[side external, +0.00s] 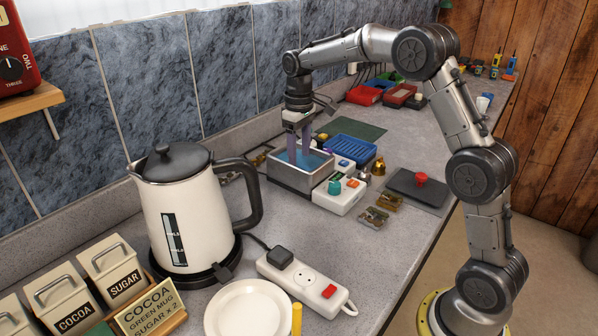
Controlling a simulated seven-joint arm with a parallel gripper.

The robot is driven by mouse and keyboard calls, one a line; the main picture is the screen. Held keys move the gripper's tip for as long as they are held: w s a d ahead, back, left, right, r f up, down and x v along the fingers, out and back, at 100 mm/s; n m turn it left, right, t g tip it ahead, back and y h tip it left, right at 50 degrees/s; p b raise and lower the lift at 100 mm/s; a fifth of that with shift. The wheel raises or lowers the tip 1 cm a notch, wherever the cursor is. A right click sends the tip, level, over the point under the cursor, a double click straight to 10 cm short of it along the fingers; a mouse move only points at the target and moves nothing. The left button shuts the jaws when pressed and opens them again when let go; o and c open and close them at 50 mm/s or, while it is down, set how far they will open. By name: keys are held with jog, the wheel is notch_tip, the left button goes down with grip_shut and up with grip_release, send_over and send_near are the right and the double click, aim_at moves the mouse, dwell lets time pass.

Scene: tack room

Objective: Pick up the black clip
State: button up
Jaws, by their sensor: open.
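I cannot make out a black clip for certain in the side external view; it may be hidden or too small to tell. My gripper (298,148) points down over a metal tray (291,181) with a blue inside, at the middle of the counter. Its two purplish fingers are apart, with their tips at or just inside the tray's opening. I see nothing held between them. The tray's near wall hides part of its floor.
A white kettle (180,215) stands left of the tray. A white box with buttons (340,195), a blue bin (349,150) and a dark plate with a red knob (419,187) are to the right. A power strip (302,283) and plate (247,312) lie in front.

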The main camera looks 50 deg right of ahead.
jog(key=shift+f, duration=1.5)
jog(key=shift+c, duration=0.3)
grip_shut()
